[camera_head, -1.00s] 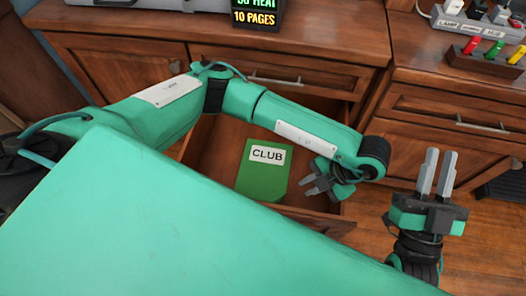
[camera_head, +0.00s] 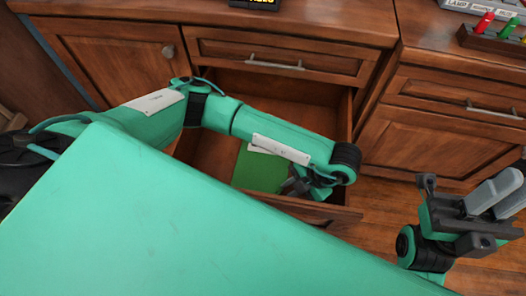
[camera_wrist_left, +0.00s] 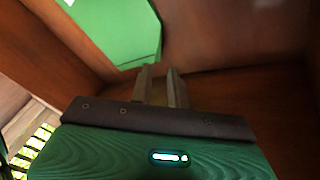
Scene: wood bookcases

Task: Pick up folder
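The green folder (camera_head: 258,173) lies in the open drawer. My left forearm crosses above it and covers most of its white label. My left gripper (camera_head: 291,187) is inside the drawer, beside the folder's right edge. In the left wrist view its two fingers (camera_wrist_left: 161,85) stand a little apart with nothing between them, and the folder (camera_wrist_left: 118,28) lies just beyond their tips, with a corner close to them. I cannot tell whether they touch. My right gripper (camera_head: 500,196) is at the right, outside the drawer, with its fingers apart and empty.
The open wooden drawer (camera_head: 207,150) has walls close around my left gripper. A closed drawer (camera_head: 285,58) with a metal handle is above it. More cabinet fronts (camera_head: 440,130) stand to the right. A rack with coloured items (camera_head: 495,38) is on the countertop at the upper right.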

